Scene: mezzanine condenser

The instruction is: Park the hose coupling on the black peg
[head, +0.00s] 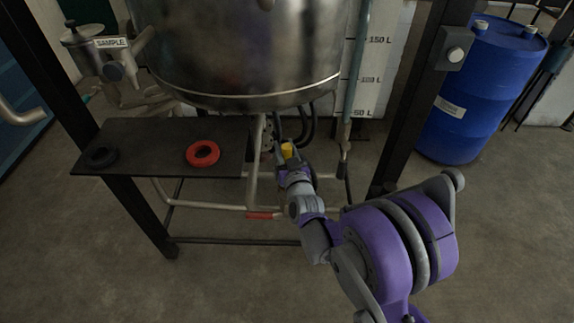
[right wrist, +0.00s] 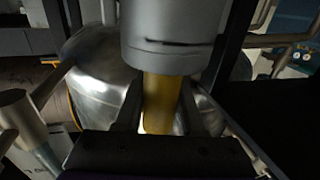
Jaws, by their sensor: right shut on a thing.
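My right gripper (head: 291,166) is shut on a yellow part with a wide grey collar, seemingly the hose coupling (head: 288,150), below the steel vessel and right of the dark shelf. In the right wrist view the coupling's yellow section (right wrist: 162,98) is between the fingers of my right gripper (right wrist: 160,118), with the grey collar above it. On the shelf, a black ring-shaped piece (head: 100,157) lies at the left and a red ring (head: 202,153) at the right. I cannot make out a peg standing up in the black one. My left gripper is not in view.
The dark shelf (head: 150,140) has bare room between its rings. The steel vessel (head: 240,50) hangs close above and behind. Pipes and dark hoses (head: 305,125) crowd around my gripper. A dark post (head: 405,110) stands right; a blue drum (head: 475,90) is behind it.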

